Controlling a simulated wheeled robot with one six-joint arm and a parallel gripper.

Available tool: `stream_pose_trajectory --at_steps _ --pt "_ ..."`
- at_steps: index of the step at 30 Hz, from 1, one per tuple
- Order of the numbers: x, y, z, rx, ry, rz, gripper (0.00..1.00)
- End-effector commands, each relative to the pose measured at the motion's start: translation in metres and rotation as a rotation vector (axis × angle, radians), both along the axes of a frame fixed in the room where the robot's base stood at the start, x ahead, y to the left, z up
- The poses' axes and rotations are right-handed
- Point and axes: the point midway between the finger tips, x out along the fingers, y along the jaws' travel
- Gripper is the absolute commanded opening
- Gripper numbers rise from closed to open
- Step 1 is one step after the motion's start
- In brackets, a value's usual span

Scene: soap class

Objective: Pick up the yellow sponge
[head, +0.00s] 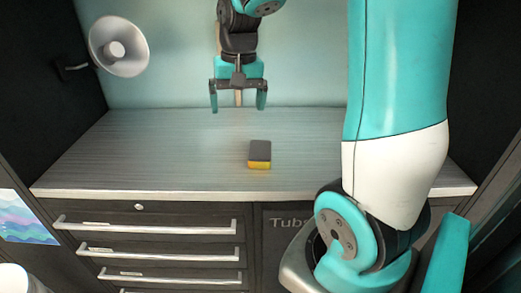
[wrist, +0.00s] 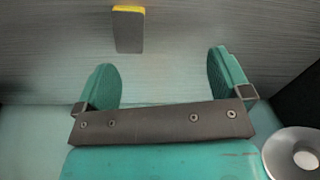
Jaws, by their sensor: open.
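The yellow sponge (head: 260,155) lies on the grey worktop, near its front edge and right of the middle. Its top is dark grey and its yellow side faces the front. In the wrist view the sponge (wrist: 128,30) shows at the top, left of the middle, beyond the fingertips. My gripper (head: 238,103) hangs above the back of the worktop, behind the sponge and a little to its left. Its two teal fingers are apart with nothing between them. It also shows in the wrist view (wrist: 162,75), clear of the sponge.
The worktop (head: 150,150) is otherwise bare. Drawers with long handles (head: 145,227) are below its front edge. A white cone-shaped lamp (head: 118,47) is at the upper left. Dark cabinet sides (head: 45,90) close in the left, and a wall stands at the back.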

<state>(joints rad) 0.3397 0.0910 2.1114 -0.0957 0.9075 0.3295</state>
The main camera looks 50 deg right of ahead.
Motion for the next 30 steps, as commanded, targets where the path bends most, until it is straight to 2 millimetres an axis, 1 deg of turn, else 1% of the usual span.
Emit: stream_pose_trajectory --at_steps 1,3,6,8,11,18,21,24,29,30 --pt "0.002 -0.030 0.001 -0.013 0.021 -0.114 0.96" --pt "0.002 -0.058 0.000 -0.026 0.040 -0.223 0.96" --pt "0.001 -0.077 -0.006 -0.036 0.056 -0.303 0.96" --pt "0.000 -0.080 -0.014 -0.037 0.060 -0.317 0.96" --pt "0.000 -0.079 -0.035 -0.036 0.062 -0.315 0.96" --pt "0.000 -0.077 -0.090 -0.037 0.062 -0.310 0.96" --pt "0.001 -0.077 -0.107 -0.037 0.060 -0.309 0.96" --pt "0.001 -0.077 -0.118 -0.038 0.057 -0.308 0.96" --pt "0.002 -0.077 -0.128 -0.038 0.057 -0.308 0.96" --pt "0.002 -0.076 -0.132 -0.037 0.057 -0.308 0.96"
